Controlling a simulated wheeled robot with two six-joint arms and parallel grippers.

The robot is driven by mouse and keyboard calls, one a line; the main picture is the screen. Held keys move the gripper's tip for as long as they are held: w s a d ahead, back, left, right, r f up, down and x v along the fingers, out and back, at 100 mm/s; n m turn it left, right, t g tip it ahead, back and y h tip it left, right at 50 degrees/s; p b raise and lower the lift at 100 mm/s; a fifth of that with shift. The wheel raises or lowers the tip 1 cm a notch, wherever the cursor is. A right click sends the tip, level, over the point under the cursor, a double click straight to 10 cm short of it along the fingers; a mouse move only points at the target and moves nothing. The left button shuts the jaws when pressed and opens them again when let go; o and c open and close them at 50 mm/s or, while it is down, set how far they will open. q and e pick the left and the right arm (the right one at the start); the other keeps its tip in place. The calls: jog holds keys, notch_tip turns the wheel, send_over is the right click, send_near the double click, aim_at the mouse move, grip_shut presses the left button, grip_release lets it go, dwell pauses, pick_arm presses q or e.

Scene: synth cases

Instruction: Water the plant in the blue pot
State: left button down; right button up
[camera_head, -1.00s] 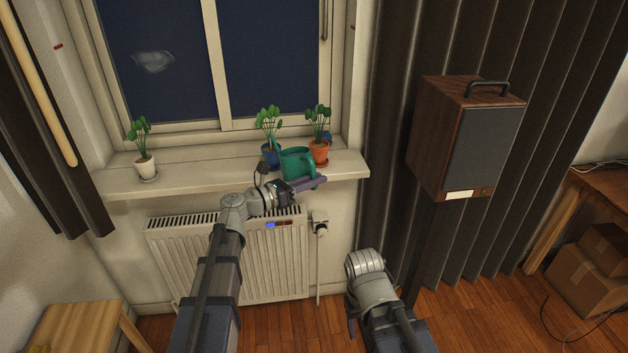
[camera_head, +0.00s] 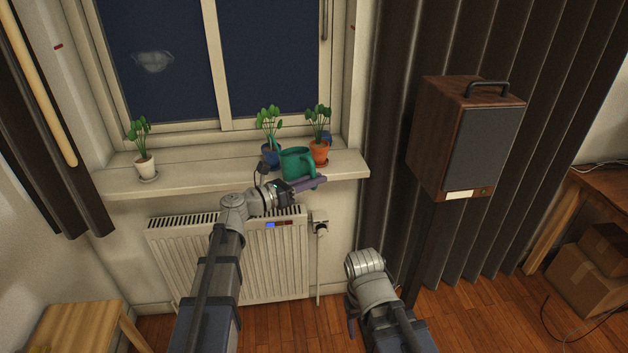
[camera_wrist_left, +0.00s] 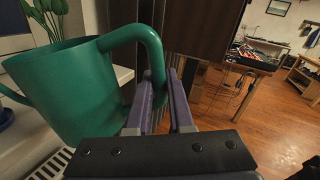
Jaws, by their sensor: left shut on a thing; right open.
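The green watering can (camera_head: 297,163) is held at the front of the windowsill, just right of the blue pot (camera_head: 270,156). The blue pot holds a leafy plant (camera_head: 268,122). My left gripper (camera_head: 312,184) is shut on the can's handle. In the left wrist view, the purple fingers (camera_wrist_left: 160,103) close around the lower handle of the can (camera_wrist_left: 65,92), which looks near upright. No water shows, and the can's inside is mostly hidden. My right arm shows at the bottom centre, but its fingers are not visible.
An orange pot (camera_head: 320,154) with a plant stands close behind the can on the right. A white pot (camera_head: 146,168) is at the sill's left end. The windowsill (camera_head: 205,172) is bare between the white and blue pots. A radiator (camera_head: 180,252) is below; a speaker (camera_head: 470,135) stands right.

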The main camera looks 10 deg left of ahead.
pick_arm(q)
jog(key=shift+r+p, duration=0.35)
jog(key=shift+r, duration=0.05)
jog(key=shift+r+n+p, duration=0.3)
jog(key=shift+r+p, duration=0.05)
jog(key=shift+r+p, duration=0.55)
jog(key=shift+m, duration=0.9)
jog(key=f+b, duration=0.5)
jog(key=shift+w+a, duration=0.2)
jog(key=shift+f+m+b, duration=0.4)
jog(key=shift+r, duration=0.15)
jog(key=shift+w+a+r+m+p, duration=0.1)
jog(key=shift+w+r+m+p, duration=0.1)
jog(key=shift+r+p, duration=0.35)
jog(key=shift+w+a+r+m+p, duration=0.1)
jog(key=shift+r+m+p, duration=0.1)
jog(key=shift+r+p, duration=0.35)
jog(key=shift+f, duration=0.1)
